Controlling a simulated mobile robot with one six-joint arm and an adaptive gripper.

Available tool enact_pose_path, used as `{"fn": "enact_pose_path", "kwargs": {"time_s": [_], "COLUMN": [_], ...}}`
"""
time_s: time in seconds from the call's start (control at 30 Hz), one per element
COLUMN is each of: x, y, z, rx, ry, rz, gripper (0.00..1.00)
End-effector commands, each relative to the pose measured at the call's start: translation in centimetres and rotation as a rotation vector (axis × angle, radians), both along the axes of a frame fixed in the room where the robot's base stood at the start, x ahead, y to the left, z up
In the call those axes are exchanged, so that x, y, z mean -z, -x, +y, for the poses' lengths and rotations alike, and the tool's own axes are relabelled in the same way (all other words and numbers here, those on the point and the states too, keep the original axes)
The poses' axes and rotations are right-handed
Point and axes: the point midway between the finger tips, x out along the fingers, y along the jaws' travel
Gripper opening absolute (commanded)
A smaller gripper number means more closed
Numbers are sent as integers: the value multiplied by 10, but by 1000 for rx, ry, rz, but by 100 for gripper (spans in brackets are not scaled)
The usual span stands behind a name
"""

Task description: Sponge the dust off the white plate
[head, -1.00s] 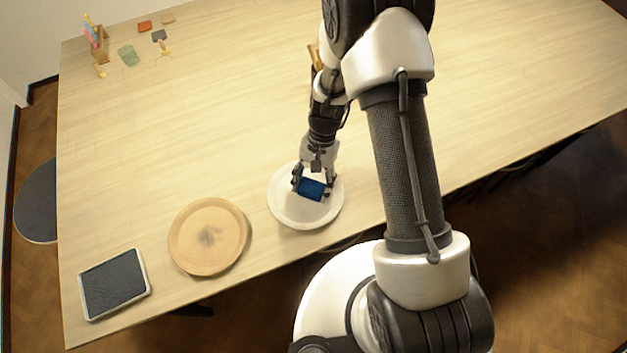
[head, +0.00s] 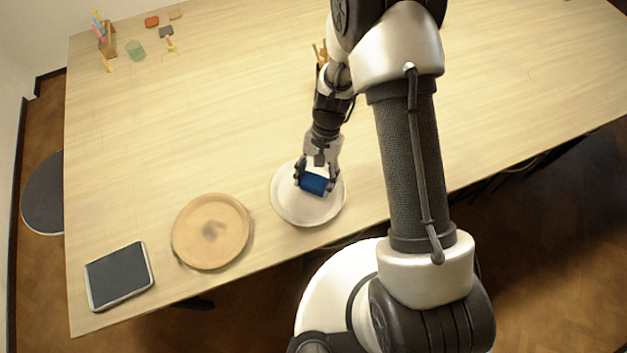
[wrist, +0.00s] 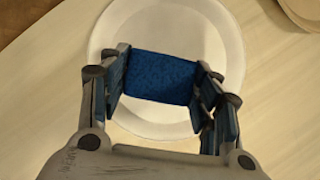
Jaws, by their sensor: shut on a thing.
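The white plate (head: 309,211) lies near the front edge of the table, right of the wooden plate. It also shows in the wrist view (wrist: 220,42), where no dust can be made out. My gripper (head: 318,183) is over the plate and shut on a blue sponge (head: 314,184). In the wrist view the sponge (wrist: 160,78) sits between the two fingers of my gripper (wrist: 162,92). The sponge is over the plate's middle; I cannot tell whether it touches the surface. The gripper hides part of the plate.
A round wooden plate (head: 225,245) with a dark smudge and a dark, pale-framed tray (head: 120,276) lie to the left. A green cup (head: 135,50), a wooden holder (head: 105,40) and small pieces are at the far left. The table's middle (head: 210,120) is clear.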

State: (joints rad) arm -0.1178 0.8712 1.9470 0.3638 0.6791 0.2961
Motion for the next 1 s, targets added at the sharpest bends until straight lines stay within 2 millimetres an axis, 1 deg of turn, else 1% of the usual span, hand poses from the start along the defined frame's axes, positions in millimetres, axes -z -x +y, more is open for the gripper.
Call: {"fn": "enact_pose_path", "kwargs": {"time_s": [0.03, 0.6, 0.73, 1.0], "x": [-6, -56, -59, -58], "y": [0, -3, -3, -3], "z": [-1, -8, -8, -8], "rx": [0, -2, -2, -2], "ry": [0, 1, 1, 1], "rz": [1, 2, 2, 2], "gripper": [39, 39, 39, 39]}}
